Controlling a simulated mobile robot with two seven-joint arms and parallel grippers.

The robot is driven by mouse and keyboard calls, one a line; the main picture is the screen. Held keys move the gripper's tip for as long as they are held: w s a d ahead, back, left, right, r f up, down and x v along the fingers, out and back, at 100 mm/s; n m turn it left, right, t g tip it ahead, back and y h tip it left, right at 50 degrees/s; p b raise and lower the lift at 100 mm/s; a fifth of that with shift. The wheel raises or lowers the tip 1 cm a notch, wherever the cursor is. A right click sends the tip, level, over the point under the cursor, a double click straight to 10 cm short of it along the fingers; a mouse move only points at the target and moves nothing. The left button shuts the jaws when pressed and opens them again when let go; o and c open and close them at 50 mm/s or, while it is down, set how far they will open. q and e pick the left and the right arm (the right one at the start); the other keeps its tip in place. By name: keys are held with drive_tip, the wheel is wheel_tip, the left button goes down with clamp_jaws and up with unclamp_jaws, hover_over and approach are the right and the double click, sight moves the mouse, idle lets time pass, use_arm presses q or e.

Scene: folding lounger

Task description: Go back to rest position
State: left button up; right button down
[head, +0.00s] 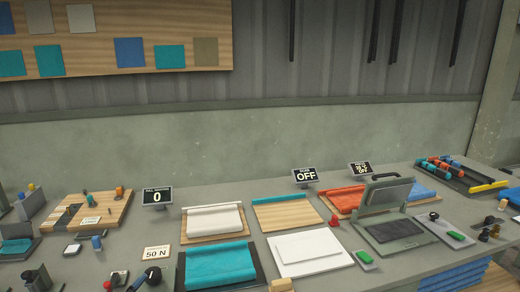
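Neither of my grippers nor my arms can be made out in the head view. The head view looks down at a long grey workbench (360,205). On it lie a cream fabric roll on a board (215,220), a teal fabric piece on a dark tray (218,265), and a wooden board with a teal roll (285,212). A white slab (310,250) lies flat at the front middle. A grey press with a raised lid (390,225) stands to the right.
Small signs reading "0" (157,196), "OFF" (305,175) and "50 N" (155,253) stand on the bench. A red cone-like piece (333,221), green-topped pads (365,257) and dark small tools (148,278) are spread about. A rack of coloured rolls (455,172) is at the back right.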

use_arm(q)
drive_tip(key=s+a+f+n+g+y, duration=0.1)
drive_tip(key=s+f+n, duration=0.3)
drive_tip(key=s+f, duration=0.4)
drive_tip(key=s+a+f+n+g+y, duration=0.2)
drive_tip(key=s+f+n+g+y, duration=0.1)
drive_tip(key=s+f, duration=0.6)
drive_tip(key=s+n+g, duration=0.1)
drive_tip(key=s, duration=0.2)
drive_tip(key=shift+s+a, duration=0.2)
drive_tip(key=shift+a, duration=0.1)
